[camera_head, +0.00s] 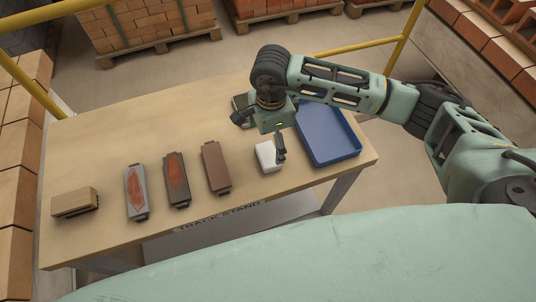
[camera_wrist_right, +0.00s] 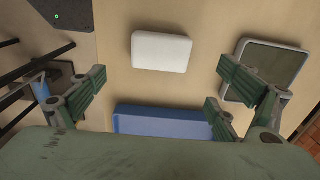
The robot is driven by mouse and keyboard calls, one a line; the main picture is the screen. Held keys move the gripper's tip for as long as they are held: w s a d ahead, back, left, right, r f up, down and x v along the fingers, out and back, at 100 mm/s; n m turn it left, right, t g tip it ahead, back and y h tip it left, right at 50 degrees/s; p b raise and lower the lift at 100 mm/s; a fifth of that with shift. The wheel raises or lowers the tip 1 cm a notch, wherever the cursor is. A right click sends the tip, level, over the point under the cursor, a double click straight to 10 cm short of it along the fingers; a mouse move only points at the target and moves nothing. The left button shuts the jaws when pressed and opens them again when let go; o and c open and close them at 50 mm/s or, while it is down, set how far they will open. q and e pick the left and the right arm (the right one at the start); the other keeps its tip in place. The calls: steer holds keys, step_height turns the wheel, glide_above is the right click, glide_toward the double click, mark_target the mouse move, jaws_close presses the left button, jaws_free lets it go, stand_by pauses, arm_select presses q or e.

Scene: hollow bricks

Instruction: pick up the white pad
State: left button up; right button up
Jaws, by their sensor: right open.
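The white pad (camera_head: 266,158) lies flat on the table near its front edge, left of the blue tray. In the right wrist view the white pad (camera_wrist_right: 161,51) is whole and unobstructed, a rounded rectangle beyond the fingers. My right gripper (camera_head: 260,135) is over the table by the pad, and one finger overlaps the pad's right side in the head view. In the wrist view my right gripper (camera_wrist_right: 160,92) has its fingers wide apart with nothing held between them. Whether a finger touches the pad cannot be told. My left gripper is not in view.
The blue tray (camera_head: 345,149) stands right of the pad. Left along the table are a brown slab (camera_head: 215,167), two red-marked slabs (camera_head: 176,178) (camera_head: 136,190) and a wooden block (camera_head: 75,203). Yellow rails (camera_head: 360,45) stand behind.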

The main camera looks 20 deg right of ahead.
mark_target(268, 154)
steer(key=f, duration=0.1)
steer(key=f+p, duration=0.1)
steer(key=f, duration=0.1)
steer(key=f+p, duration=0.1)
steer(key=f, duration=0.1)
steer(key=shift+a+f, duration=0.2)
steer(key=shift+a, duration=0.15)
steer(key=shift+f, duration=0.35)
steer(key=shift+c, duration=0.3)
steer(key=c, duration=1)
